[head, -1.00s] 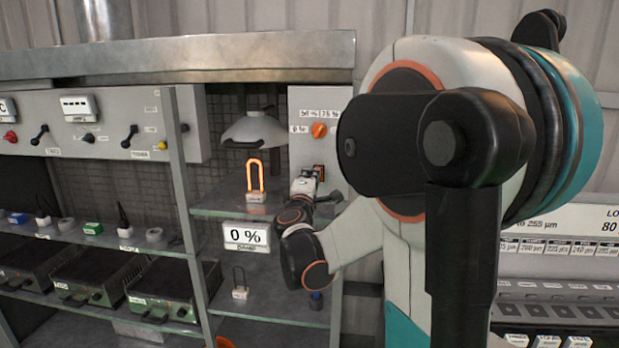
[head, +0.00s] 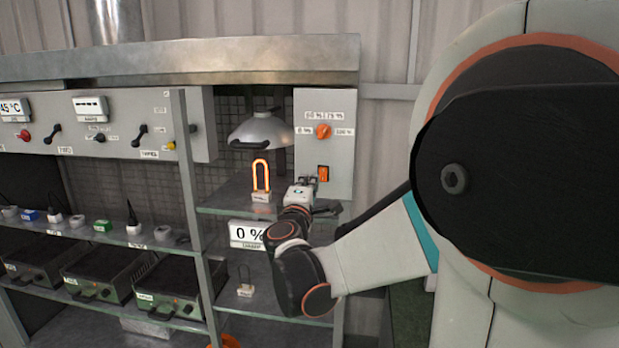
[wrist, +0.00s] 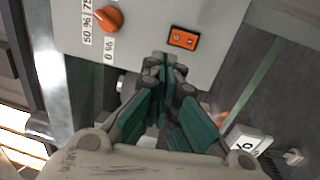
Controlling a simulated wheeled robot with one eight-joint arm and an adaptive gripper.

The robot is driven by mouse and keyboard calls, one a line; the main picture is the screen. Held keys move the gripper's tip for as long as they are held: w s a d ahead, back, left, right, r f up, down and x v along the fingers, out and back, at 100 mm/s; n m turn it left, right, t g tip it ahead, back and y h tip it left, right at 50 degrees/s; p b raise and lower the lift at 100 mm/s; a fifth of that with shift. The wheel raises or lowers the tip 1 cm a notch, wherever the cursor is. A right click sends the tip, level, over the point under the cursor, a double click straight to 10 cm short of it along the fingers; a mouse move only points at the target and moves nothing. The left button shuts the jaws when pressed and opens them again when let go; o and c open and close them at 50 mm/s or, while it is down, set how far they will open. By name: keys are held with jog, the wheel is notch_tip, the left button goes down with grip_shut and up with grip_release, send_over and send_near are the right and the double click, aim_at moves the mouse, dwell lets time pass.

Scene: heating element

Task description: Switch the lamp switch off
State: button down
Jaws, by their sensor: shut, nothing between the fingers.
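The lamp switch is an orange rocker in a black frame (head: 324,173), low on the grey control panel (head: 340,158) at the right end of the shelving. It also shows in the wrist view (wrist: 183,38), just beyond and slightly right of my fingertips. My gripper (wrist: 166,62) is shut and empty, with its green-padded fingers together and pointing at the panel. In the head view my gripper (head: 309,183) is just left of and below the switch. I cannot tell whether the fingertips touch the panel. A grey lamp hood (head: 262,131) hangs left of the panel.
An orange dial (head: 323,131) with percent labels sits above the switch. A glowing orange heating element (head: 261,177) stands on the shelf left of my gripper. A "0 %" display (head: 247,234) is below it. The shelf post (head: 188,190) stands further left.

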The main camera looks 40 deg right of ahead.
jog(key=s+a, duration=0.3)
jog(key=shift+a+r+p, duration=0.15)
jog(key=shift+r+p, duration=0.15)
jog(key=shift+r, duration=0.05)
jog(key=shift+s+a, duration=0.1)
jog(key=shift+s, duration=0.15)
jog(key=shift+w+f, duration=0.1)
jog(key=s+a+f+m+g+y+b, duration=0.1)
jog(key=s+a+f+m+y+b, duration=0.2)
jog(key=f+b, duration=0.5)
jog(key=s+a+f+m+g+y+b, duration=0.15)
jog(key=a+f+y+b, duration=0.35)
jog(key=f, duration=0.6)
jog(key=s+a+f+m+g+b, duration=0.1)
jog(key=s+a+f+b, duration=0.3)
jog(key=f, duration=0.6)
jog(key=s+a+f+m+g+y+b, duration=0.1)
jog(key=s+a+f+y+b, duration=0.2)
jog(key=s+a+f+b, duration=0.2)
jog(key=s+a+f+m+g+y+b, duration=0.1)
jog(key=s+a+f+y+b, duration=0.2)
jog(key=a+f, duration=0.6)
jog(key=s+f+b, duration=0.1)
jog(key=s+b, duration=0.1)
jog(key=b, duration=0.1)
jog(key=shift+a+f+m+y+b, duration=0.2)
jog(key=shift+f+m+y+b, duration=0.1)
jog(key=shift+m+y, duration=0.1)
